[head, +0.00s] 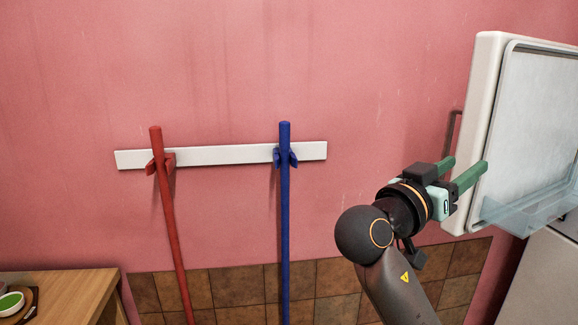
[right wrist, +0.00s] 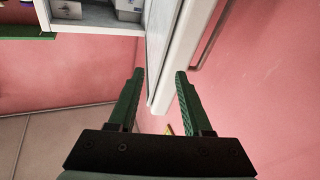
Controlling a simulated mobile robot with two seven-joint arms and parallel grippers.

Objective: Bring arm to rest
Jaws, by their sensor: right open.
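My right gripper (head: 467,167) is at the right of the head view, with its two green fingers apart and nothing held between them. The fingers point toward an open white door (head: 487,105), which looks like a fridge door. I cannot tell whether a finger touches the door. My left gripper is not in view.
A red pole (head: 168,220) and a blue pole (head: 285,210) hang on a white wall rail (head: 225,155). A wooden table (head: 70,290) with a green-filled bowl (head: 11,304) is at lower left. The door's clear bin (head: 525,208) is beside my right gripper. A door handle (right wrist: 209,38) shows in the wrist view.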

